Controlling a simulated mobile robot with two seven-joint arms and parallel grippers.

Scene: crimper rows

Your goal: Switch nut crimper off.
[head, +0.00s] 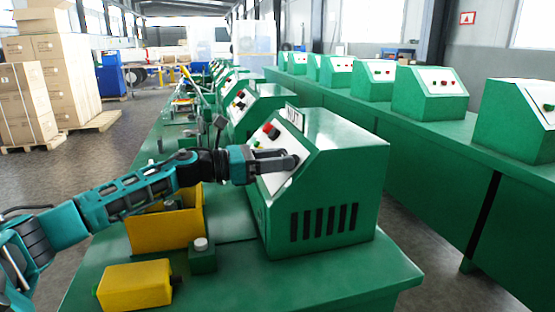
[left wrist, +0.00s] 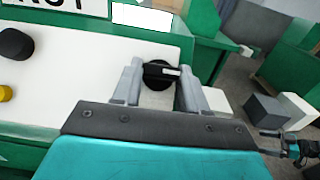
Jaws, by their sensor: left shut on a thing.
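The nut crimper (head: 330,165) is a green box with a sloped white panel and a label reading NUT, at the right of the near bench in the head view. My left gripper (head: 292,162) reaches its panel from the left. In the left wrist view the fingers of my left gripper (left wrist: 162,88) are shut on a black rotary knob (left wrist: 158,72) with a white mark, which lies roughly level in the picture. The knob is mostly hidden by the fingers in the head view. A red button (head: 271,131) sits on the panel's upper left.
A yellow bin (head: 150,232), a yellow box (head: 135,286) and a small green block with a pale button (head: 201,256) are on the bench left of the crimper. More green machines (head: 430,93) stand in rows behind and on the right bench.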

